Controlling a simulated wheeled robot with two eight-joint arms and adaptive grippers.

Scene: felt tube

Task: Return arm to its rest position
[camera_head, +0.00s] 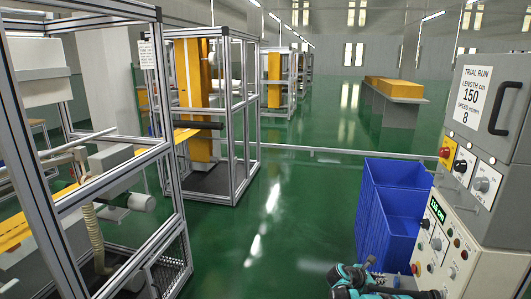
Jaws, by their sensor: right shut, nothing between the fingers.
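My right arm, teal and black, shows at the bottom edge of the head view, in front of the control panel's lower face. Its gripper (424,293) is small and partly cut off by the frame edge. It is shut and empty, close to the panel's lower left side; I cannot tell whether it touches the panel. My left arm and gripper are not in view.
The grey control cabinet (492,110), with knobs, buttons and a green display (437,210), stands at the right. Blue crates (390,215) stand beside it. Metal-framed machines (170,190) with yellow felt fill the left. The green floor (290,235) between is clear.

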